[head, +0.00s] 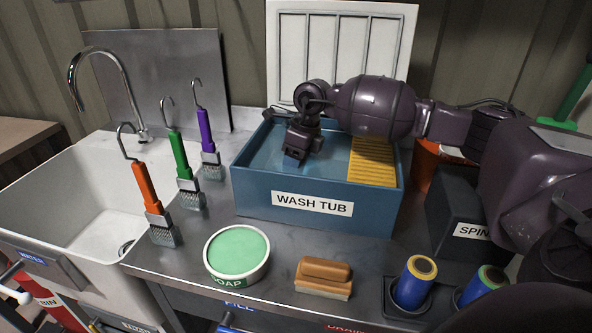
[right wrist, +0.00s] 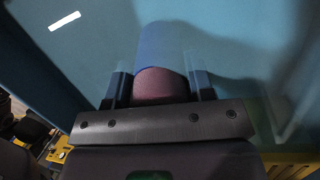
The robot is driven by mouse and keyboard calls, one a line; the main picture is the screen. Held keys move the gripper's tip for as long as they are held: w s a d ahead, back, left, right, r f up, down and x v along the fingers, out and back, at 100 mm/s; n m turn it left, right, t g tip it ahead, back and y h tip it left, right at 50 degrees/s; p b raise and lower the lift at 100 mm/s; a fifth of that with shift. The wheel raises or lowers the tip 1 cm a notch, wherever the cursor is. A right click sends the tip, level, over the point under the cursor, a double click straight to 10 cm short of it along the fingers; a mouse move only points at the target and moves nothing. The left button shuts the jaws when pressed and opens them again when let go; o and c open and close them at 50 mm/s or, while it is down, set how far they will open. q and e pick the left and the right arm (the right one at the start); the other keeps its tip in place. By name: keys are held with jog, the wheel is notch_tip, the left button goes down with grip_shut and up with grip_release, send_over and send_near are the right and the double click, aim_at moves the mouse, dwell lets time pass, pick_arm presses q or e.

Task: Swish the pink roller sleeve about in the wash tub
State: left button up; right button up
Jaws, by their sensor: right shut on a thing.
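The wash tub (head: 250,195) is a blue box with a white label, standing on the metal counter with bluish water inside. My right gripper (head: 294,158) reaches down into the tub, left of the yellow ribbed board. In the right wrist view the gripper (right wrist: 160,88) is shut on the pink roller sleeve (right wrist: 160,84). The sleeve's near part looks dull pink; its far part looks blue where it seems to lie under the water. The sleeve is hidden in the head view. My left gripper is not in view.
A yellow ribbed board (head: 372,162) fills the tub's right end. A soap bowl (head: 237,252), a wooden-backed brush (head: 323,277) and blue rollers (head: 414,283) stand in front. Brushes with hooks (head: 147,190) and a sink (head: 60,190) are left. A dark spinner box (head: 455,215) is right.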

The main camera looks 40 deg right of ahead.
jog(key=shift+w+a, duration=0.5)
jog(key=shift+s+d+r, duration=0.15)
jog(key=shift+s+d, duration=0.25)
jog(key=shift+d, duration=0.05)
jog(key=shift+s+d+p, duration=0.75)
jog(key=shift+s+d, duration=0.3)
jog(key=shift+s, duration=0.3)
jog(key=shift+w+a, duration=0.1)
jog(key=shift+w+a+f+b, duration=0.25)
jog(key=shift+w+a+b, duration=0.25)
jog(key=shift+w, duration=0.2)
jog(key=shift+w+a+r+b, duration=0.1)
jog(key=shift+w+a+b, duration=0.25)
jog(key=shift+w+a, duration=0.6)
jog(key=shift+d, duration=0.1)
